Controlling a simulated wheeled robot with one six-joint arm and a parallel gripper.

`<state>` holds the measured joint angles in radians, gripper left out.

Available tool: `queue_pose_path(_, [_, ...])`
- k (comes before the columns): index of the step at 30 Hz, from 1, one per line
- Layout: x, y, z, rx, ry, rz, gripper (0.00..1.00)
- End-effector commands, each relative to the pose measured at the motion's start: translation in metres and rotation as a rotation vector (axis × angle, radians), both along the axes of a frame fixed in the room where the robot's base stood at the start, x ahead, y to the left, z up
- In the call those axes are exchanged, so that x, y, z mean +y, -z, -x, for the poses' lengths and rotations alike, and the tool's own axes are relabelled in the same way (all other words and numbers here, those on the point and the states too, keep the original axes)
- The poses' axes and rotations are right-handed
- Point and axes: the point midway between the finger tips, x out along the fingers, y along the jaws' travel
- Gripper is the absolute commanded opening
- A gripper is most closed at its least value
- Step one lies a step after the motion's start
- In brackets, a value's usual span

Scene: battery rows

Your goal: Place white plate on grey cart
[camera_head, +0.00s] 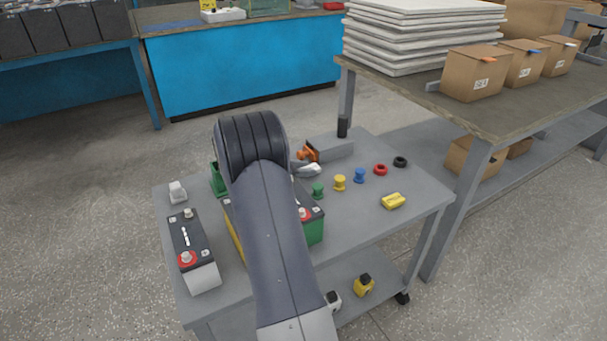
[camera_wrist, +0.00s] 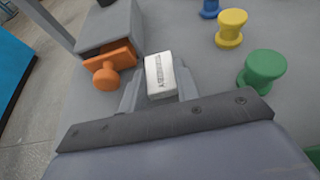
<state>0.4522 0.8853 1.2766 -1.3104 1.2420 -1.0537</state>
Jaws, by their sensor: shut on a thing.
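In the head view the white plate (camera_head: 313,169) shows as a pale shape past my arm. The grey cart (camera_head: 350,226) is under my gripper, and its top fills much of the wrist view. I cannot tell whether the plate touches the cart top. My arm hides the middle of the cart in the head view.
Green (camera_head: 318,190), yellow (camera_head: 340,182) and blue (camera_head: 359,175) knobs stand to the right. A yellow plate (camera_head: 393,201) lies on the right. Batteries (camera_head: 192,250) occupy the left.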

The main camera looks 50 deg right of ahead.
Motion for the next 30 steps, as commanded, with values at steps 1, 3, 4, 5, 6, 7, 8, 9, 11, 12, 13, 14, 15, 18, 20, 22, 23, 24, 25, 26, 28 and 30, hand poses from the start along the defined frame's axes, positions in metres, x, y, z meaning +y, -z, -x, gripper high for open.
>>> queue_pose_path(1, [0.000, 0.004, 0.000, 0.000, -0.001, 0.001, 0.09])
queue_pose_path(3, [0.000, 0.003, 0.000, -0.001, -0.001, 0.001, 0.09])
queue_pose_path(4, [0.000, 0.002, 0.000, -0.002, 0.000, 0.002, 0.09])
queue_pose_path(5, [0.000, 0.002, 0.000, -0.002, 0.000, 0.002, 0.09])
queue_pose_path(6, [0.000, 0.002, 0.000, -0.001, -0.001, 0.001, 0.09])
queue_pose_path(7, [0.000, 0.002, 0.000, -0.001, -0.001, 0.001, 0.09])
queue_pose_path(8, [0.000, 0.002, 0.000, -0.001, -0.001, 0.001, 0.09])
queue_pose_path(9, [0.000, 0.003, 0.000, -0.001, -0.001, 0.001, 0.09])
queue_pose_path(11, [0.000, 0.005, 0.000, -0.001, -0.001, 0.001, 0.09])
queue_pose_path(12, [0.000, 0.006, 0.000, -0.001, -0.001, 0.001, 0.09])
queue_pose_path(13, [0.000, 0.007, 0.000, -0.001, -0.001, 0.001, 0.09])
queue_pose_path(14, [0.000, 0.008, 0.000, -0.001, -0.001, 0.001, 0.09])
queue_pose_path(15, [0.000, 0.010, 0.000, -0.001, -0.001, 0.000, 0.09])
queue_pose_path(18, [0.000, 0.014, 0.000, 0.000, -0.001, -0.001, 0.09])
queue_pose_path(20, [0.000, 0.015, 0.000, 0.001, -0.001, -0.002, 0.32])
queue_pose_path(22, [0.001, 0.016, 0.000, 0.003, -0.002, -0.004, 0.38])
queue_pose_path(23, [0.001, 0.017, 0.000, 0.004, -0.001, -0.005, 0.40])
queue_pose_path(24, [0.001, 0.018, 0.001, 0.004, -0.001, -0.006, 0.43])
queue_pose_path(25, [0.001, 0.018, 0.001, 0.005, -0.002, -0.007, 0.46])
queue_pose_path(26, [0.001, 0.018, 0.001, 0.006, -0.001, -0.007, 0.48])
queue_pose_path(28, [0.001, 0.019, 0.001, 0.007, -0.002, -0.008, 0.52])
queue_pose_path(30, [0.001, 0.020, 0.001, 0.008, -0.001, -0.010, 0.52])
